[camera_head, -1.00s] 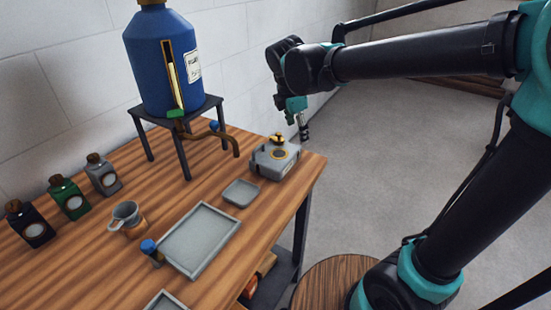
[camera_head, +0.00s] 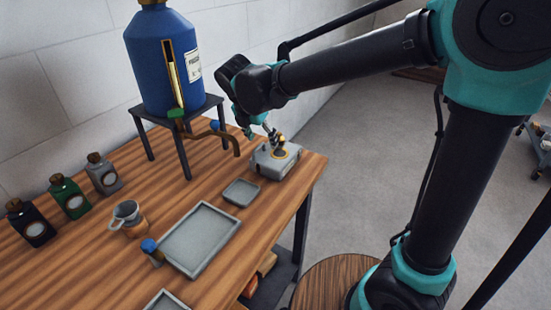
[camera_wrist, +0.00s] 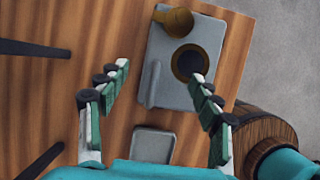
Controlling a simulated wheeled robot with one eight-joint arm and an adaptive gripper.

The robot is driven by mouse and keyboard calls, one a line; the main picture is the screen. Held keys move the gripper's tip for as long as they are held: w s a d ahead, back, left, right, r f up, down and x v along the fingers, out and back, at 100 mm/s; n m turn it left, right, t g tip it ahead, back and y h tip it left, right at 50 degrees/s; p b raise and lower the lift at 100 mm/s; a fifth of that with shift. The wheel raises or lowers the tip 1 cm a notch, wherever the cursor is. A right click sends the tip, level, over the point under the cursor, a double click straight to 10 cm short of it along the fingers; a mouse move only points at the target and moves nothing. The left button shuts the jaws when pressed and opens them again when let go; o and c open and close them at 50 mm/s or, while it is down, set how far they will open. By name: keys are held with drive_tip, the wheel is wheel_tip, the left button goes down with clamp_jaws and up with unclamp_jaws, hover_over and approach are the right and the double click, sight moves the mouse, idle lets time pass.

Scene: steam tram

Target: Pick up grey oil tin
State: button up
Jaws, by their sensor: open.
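The grey oil tin (camera_head: 104,179) stands upright at the table's left back, beside the wall, with a brown cap and a round pale label. It is last in a row with a green tin (camera_head: 71,197) and a black tin (camera_head: 30,224). My gripper (camera_head: 273,135) is far to its right, above a grey box (camera_head: 265,163) with a brass fitting and a dark round ring. In the wrist view my gripper (camera_wrist: 160,71) is open and empty, its fingers spread over the box (camera_wrist: 180,85). The grey oil tin is outside the wrist view.
A blue drum (camera_head: 160,65) with a tap stands on a dark stand (camera_head: 147,115) between my gripper and the tins. The wall closes the back.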

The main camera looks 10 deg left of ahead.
sight(267, 150)
drive_tip(key=shift+x, duration=3.15)
drive_tip(key=shift+s+d, duration=0.1)
clamp_jaws()
